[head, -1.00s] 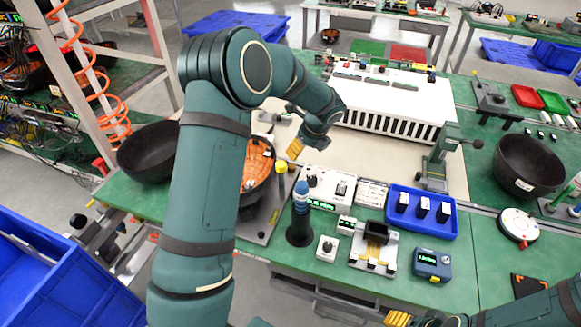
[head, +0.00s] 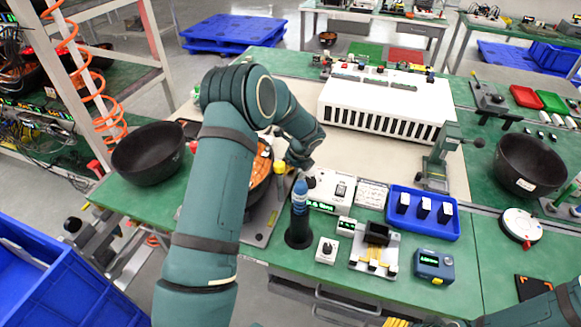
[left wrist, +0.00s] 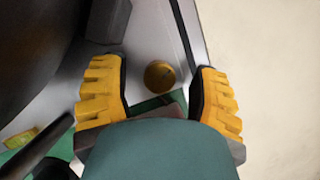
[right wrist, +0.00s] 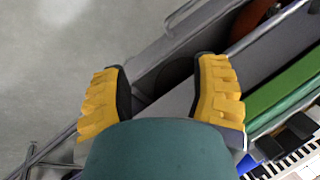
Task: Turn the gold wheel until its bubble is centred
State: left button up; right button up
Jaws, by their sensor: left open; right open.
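The gold wheel (left wrist: 159,75) shows in the left wrist view as a small round gold disc on a grey metal plate (left wrist: 155,35). My left gripper (left wrist: 160,88) is open, with one yellow finger on each side of the wheel in that picture. I cannot tell its height above the wheel or whether it touches. No bubble can be made out in any view. My right gripper (right wrist: 160,88) is open and empty, low by the table's front edge.
A dark bowl with orange contents (head: 260,175) stands behind my left arm. A blue tray (head: 450,229) and small instruments lie to the right.

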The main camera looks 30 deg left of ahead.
pick_arm(q)
grip_shut()
jog(key=shift+n, duration=0.4)
jog(key=n+g+p, duration=0.1)
jog(key=n, duration=0.2)
jog(key=shift+n+g, duration=1.2)
jog(key=shift+n, duration=1.4)
grip_release()
jog(key=shift+a, duration=0.1)
jog(key=shift+r+h, duration=0.1)
jog(key=shift+h, duration=0.2)
